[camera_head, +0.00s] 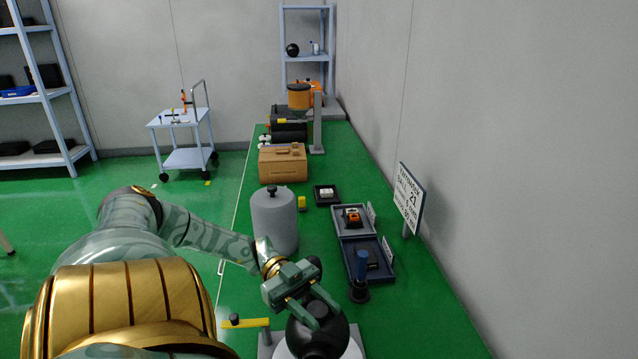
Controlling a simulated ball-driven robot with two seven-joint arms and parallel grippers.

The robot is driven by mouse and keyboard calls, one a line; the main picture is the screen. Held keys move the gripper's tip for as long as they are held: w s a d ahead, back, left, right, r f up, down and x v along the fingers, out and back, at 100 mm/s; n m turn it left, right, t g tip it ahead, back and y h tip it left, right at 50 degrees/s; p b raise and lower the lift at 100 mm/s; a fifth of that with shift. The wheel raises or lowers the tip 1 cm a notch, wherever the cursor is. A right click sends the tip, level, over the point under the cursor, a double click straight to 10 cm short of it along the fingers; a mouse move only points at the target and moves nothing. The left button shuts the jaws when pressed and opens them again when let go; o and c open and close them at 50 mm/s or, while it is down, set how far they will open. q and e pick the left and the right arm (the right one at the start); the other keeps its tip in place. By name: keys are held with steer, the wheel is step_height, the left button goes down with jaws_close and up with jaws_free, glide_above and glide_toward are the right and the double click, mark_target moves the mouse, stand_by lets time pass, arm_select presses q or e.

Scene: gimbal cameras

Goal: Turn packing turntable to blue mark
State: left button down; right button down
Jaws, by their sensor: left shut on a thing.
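The turntable (282,352) appears to be the pale disc on a grey base at the bottom edge, cut off by the frame. A black rounded thing (318,342) stands on it. My left gripper (313,308) reaches down from the upper left. Its green fingers are shut on the top of the black rounded thing; the exact contact is partly hidden. I cannot make out a blue mark on the turntable. My right gripper is not in view.
Open cases (365,258) and a sign (409,198) line the right wall. Open green floor lies left; a trolley (182,120) stands farther back.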

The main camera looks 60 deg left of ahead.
arm_select(q)
steer(key=shift+f, duration=0.1)
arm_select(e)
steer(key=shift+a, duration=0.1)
arm_select(q)
steer(key=c, duration=0.9)
jaws_free()
steer(key=shift+d, duration=0.1)
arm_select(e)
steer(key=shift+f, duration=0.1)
arm_select(q)
steer(key=s+a+b, duration=0.2)
steer(key=a+b, duration=0.4)
steer(key=a, duration=1)
steer(key=shift+s+b, duration=0.2)
steer(key=shift+b, duration=0.15)
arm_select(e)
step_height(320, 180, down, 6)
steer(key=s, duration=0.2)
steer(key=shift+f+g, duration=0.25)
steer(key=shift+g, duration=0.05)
arm_select(q)
steer(key=shift+a, duration=0.1)
